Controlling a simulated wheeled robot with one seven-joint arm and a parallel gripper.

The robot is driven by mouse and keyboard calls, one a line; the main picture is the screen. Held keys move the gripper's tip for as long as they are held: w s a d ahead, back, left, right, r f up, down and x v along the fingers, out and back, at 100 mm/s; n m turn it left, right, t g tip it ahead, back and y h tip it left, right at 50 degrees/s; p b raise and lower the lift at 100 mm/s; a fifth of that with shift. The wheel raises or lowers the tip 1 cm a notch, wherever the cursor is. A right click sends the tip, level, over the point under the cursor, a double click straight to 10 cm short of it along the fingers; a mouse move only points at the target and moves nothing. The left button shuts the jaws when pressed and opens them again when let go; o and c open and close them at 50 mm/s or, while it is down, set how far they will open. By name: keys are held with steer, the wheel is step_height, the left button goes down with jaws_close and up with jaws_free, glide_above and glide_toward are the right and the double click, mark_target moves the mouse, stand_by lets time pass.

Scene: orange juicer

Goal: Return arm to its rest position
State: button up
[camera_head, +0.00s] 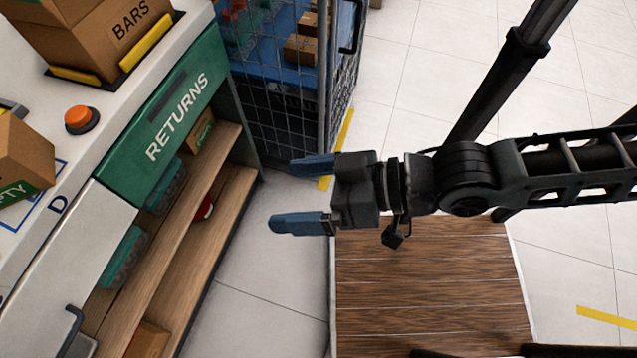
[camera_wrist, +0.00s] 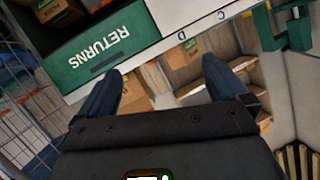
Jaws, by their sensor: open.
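My gripper (camera_head: 302,195) reaches in from the right in the head view, over the floor between the counter and a wooden platform. Its two blue fingers are spread apart with nothing between them. In the wrist view the gripper (camera_wrist: 165,90) also shows open and empty, facing the counter front and the shelves below it. My dark arm stretches out to the right in the head view. No rest position is marked in view.
The white counter (camera_head: 78,238) with a green RETURNS panel (camera_head: 165,130) and wooden shelves (camera_head: 185,235) stands left. A wire cage (camera_head: 285,115) stands behind. A wooden-topped platform (camera_head: 430,285) is below my arm. Tiled floor (camera_head: 270,280) lies clear between counter and platform.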

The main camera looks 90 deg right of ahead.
steer(key=s+r+n, duration=0.1)
steer(key=a+r+n, duration=0.1)
steer(key=n, duration=0.1)
steer(key=s+r+n+y, duration=0.1)
steer(key=shift+s+a+r+n+t, duration=0.25)
steer(key=shift+s+r+n+t, duration=0.05)
steer(key=shift+t, duration=0.1)
stand_by(0.8)
